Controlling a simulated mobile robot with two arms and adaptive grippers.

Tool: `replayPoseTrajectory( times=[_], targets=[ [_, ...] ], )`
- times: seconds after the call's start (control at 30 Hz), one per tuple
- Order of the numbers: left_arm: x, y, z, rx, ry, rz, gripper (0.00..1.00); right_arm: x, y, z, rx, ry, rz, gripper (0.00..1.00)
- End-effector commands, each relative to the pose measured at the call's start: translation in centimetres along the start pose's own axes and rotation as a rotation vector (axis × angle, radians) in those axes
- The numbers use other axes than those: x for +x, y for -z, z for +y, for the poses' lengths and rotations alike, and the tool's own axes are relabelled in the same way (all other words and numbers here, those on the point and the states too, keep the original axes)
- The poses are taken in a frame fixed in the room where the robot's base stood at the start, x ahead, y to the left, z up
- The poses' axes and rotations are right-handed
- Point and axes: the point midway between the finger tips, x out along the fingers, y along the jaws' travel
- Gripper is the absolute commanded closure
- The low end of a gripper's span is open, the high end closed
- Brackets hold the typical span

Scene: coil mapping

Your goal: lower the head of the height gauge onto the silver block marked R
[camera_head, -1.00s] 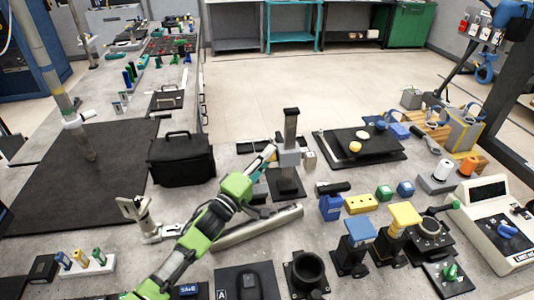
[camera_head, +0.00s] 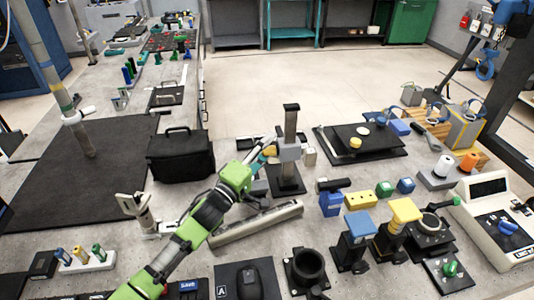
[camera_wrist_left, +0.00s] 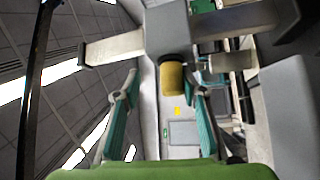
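The height gauge has a dark upright column (camera_head: 291,122) on a dark base (camera_head: 286,180). Its grey head (camera_head: 289,152) sits partway up the column. A yellow knob (camera_head: 269,150) sticks out from the head's left side; it also shows in the left wrist view (camera_wrist_left: 172,79). My left gripper (camera_head: 262,158) is at this knob. In the wrist view its teal fingers stand apart, one on each side of the knob, with gaps visible. A small pale block (camera_head: 309,157) shows just right of the column; I cannot read any R on it. My right gripper is out of view.
A long grey bar (camera_head: 257,224) lies in front of the gauge. A black bag (camera_head: 181,160) stands to the left. Blue-topped (camera_head: 359,224) and yellow-topped (camera_head: 404,210) stands are at front right.

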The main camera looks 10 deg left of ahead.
Motion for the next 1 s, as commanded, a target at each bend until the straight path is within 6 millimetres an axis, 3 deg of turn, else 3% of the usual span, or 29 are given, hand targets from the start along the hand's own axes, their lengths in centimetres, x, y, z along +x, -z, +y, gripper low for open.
replayPoseTrajectory(
  times=[0.03, 0.2, 0.4, 0.8, 1.0],
  targets=[
    [0.4, 0.4, 1.8, 0.006, -0.015, -0.001, 0.65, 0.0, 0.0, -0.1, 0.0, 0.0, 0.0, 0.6],
    [0.9, 0.9, 5.0, 0.004, -0.016, -0.001, 0.65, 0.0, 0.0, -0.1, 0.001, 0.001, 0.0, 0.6],
    [1.3, 1.3, 7.0, 0.003, -0.015, 0.0, 0.65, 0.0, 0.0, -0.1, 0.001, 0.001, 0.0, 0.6],
    [1.3, 1.4, 7.4, 0.002, -0.013, 0.0, 0.65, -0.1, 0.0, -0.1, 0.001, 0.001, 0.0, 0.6],
    [0.1, 1.4, 7.3, 0.001, -0.012, -0.001, 0.65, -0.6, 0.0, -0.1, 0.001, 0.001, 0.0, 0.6]
  ],
)
